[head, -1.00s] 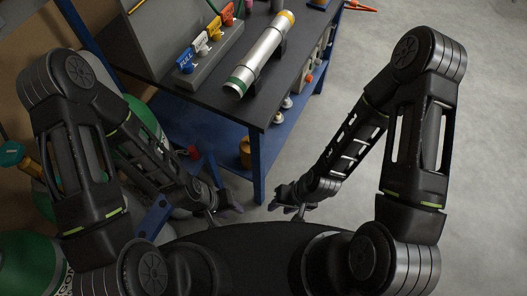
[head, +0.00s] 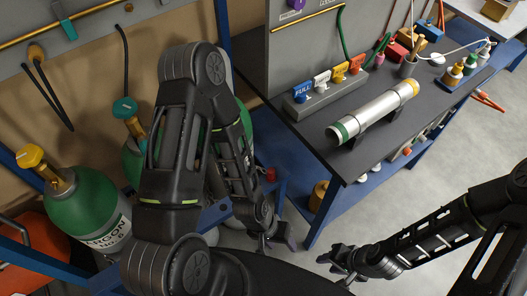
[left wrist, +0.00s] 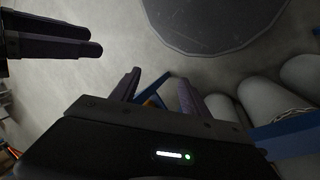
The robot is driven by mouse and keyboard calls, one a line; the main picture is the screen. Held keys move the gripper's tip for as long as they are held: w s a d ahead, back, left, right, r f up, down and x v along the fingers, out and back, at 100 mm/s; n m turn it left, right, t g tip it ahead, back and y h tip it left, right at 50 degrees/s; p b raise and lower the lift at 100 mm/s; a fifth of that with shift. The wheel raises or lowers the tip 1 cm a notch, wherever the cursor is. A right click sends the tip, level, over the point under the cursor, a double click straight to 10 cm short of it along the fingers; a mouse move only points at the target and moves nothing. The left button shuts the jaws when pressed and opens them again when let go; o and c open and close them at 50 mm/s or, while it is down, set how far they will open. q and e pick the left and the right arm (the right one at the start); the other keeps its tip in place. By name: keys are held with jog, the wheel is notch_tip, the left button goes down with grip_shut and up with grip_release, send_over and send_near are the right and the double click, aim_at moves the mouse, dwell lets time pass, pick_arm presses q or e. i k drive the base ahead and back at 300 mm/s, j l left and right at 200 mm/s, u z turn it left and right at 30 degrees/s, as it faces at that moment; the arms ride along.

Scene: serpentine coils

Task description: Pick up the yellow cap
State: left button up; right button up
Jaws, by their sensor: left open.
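A yellow cap (head: 31,156) sits on the brass valve of a green argon cylinder (head: 92,212) at the left of the head view. The cap's underside joins the valve neck. My left gripper (head: 278,240) is open and empty, low near the bench leg, well to the right of the cap. Its two purple-grey fingers (left wrist: 158,90) show apart in the left wrist view, with nothing gripped between them. My right gripper (head: 338,264) is low in the middle, far from the cap, its fingers apart and empty. The cap does not show in the left wrist view.
A second green cylinder with a teal cap (head: 124,108) stands beside the argon one, partly behind my left arm. A dark bench (head: 310,140) holds a silver tube (head: 375,111) with a yellow end and a row of coloured tags.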

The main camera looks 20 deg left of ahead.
aim_at(318, 192)
jog(key=u, duration=2.2)
jog(key=z, duration=2.2)
jog(key=l+u, duration=0.1)
jog(key=u, duration=0.35)
jog(key=i+l+u, duration=0.1)
jog(key=l+u, duration=0.3)
jog(key=l, duration=0.5)
jog(key=l+u, duration=0.35)
jog(key=l, duration=1.65)
jog(key=k+l+u, duration=0.1)
jog(key=l, duration=0.95)
